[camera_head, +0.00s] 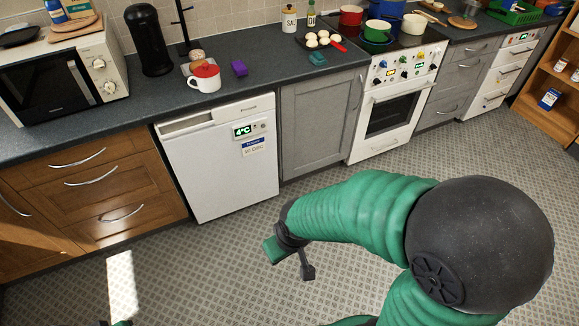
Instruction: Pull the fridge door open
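The white fridge (220,175) stands under the dark counter, left of centre, and its door looks shut. A recessed grip (186,123) runs along the top left of its front, and a green "4°C" display (249,129) is at the top right. My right gripper (290,263) is in front of and below the fridge's lower right corner, apart from it. Its two fingers are spread with nothing between them. Only a small dark and green tip of my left gripper (120,323) shows at the bottom left edge; the rest is out of frame.
Wooden drawers (95,190) adjoin the fridge on the left and a grey cabinet (318,125) on the right, with a white oven (395,105) beyond. The tiled floor (200,265) before the fridge is clear.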

